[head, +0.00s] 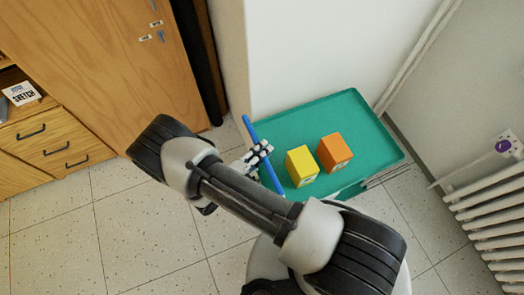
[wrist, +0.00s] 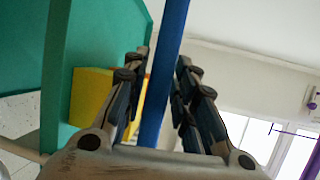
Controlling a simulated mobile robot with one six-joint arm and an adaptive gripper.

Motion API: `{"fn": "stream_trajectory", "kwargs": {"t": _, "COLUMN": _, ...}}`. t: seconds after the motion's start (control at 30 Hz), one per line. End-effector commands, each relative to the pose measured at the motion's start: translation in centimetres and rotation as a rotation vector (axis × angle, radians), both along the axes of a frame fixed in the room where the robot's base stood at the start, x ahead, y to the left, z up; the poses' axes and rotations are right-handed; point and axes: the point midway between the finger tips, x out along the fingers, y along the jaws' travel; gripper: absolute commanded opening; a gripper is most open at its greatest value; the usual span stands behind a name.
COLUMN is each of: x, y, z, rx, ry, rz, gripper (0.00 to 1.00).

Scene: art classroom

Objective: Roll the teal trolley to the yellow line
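The teal trolley (head: 285,122) stands against the white wall, with a yellow box (head: 301,165) and an orange box (head: 334,152) on its top. A blue handle bar (head: 247,128) runs along its left end. My gripper (head: 262,153) is at this bar, its fingers on either side. In the wrist view the bar (wrist: 168,60) passes between the fingers (wrist: 163,65); whether both pads press on it cannot be told. The trolley (wrist: 95,40) and yellow box (wrist: 90,95) show at the left there. No yellow line is in view.
A wooden cabinet (head: 110,70) with drawers stands at the left. A white radiator (head: 490,225) is at the right, close to the trolley's corner. Speckled floor (head: 130,235) lies open at the lower left.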

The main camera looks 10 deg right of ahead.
Motion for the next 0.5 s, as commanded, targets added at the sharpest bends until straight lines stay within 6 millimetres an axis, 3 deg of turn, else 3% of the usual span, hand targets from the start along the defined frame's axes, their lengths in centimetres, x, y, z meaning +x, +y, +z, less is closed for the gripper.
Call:
{"fn": "stream_trajectory", "kwargs": {"t": 0.13, "x": -0.06, "y": -0.07, "z": -0.03, "rx": -0.001, "ry": 0.001, "rz": -0.002, "gripper": 0.38}}
{"fn": "stream_trajectory", "kwargs": {"t": 0.5, "x": -0.33, "y": 0.26, "z": 0.04, "rx": -0.001, "ry": 0.001, "rz": -0.002, "gripper": 0.38}}
